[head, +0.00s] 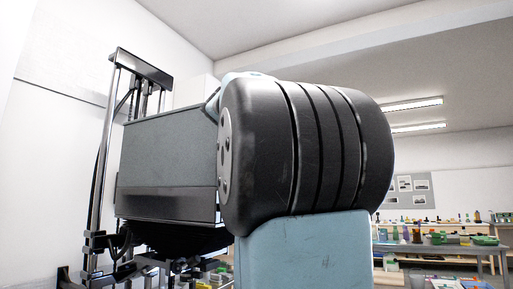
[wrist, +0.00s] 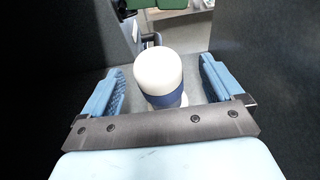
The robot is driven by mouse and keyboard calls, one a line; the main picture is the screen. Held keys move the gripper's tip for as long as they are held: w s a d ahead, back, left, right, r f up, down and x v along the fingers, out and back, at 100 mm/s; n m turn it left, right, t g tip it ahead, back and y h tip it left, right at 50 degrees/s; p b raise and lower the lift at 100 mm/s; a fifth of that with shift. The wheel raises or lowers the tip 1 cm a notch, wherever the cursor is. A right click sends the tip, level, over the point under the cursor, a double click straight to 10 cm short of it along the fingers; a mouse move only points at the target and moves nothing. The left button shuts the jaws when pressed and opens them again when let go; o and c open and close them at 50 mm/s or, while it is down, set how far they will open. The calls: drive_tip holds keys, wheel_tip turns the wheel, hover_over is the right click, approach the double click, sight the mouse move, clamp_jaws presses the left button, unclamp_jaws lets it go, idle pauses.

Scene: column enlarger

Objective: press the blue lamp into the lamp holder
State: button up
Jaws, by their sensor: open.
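In the wrist view a lamp with a rounded white top and a dark blue band (wrist: 166,99) stands between the fingers of my gripper (wrist: 161,72). The blue fingers are open, one on each side of the lamp, with a visible gap to each side. The lower end of the lamp is partly hidden behind the grey plate of my gripper. I cannot make out the lamp holder or tell whether the lamp sits in it. In the head view my own arm covers the middle, and neither gripper nor lamp shows.
In the head view the grey enlarger housing (head: 168,158) stands at left beside its upright column (head: 101,165). Dark surfaces rise close on both sides in the wrist view. A bench (head: 440,250) with bottles and green trays is at the far right.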

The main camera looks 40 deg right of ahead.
drive_tip(key=shift+v, duration=2.05)
drive_tip(key=shift+x, duration=2.15)
drive_tip(key=shift+o, duration=0.6)
drive_tip(key=shift+v, duration=2.1)
drive_tip(key=shift+x, duration=1.9)
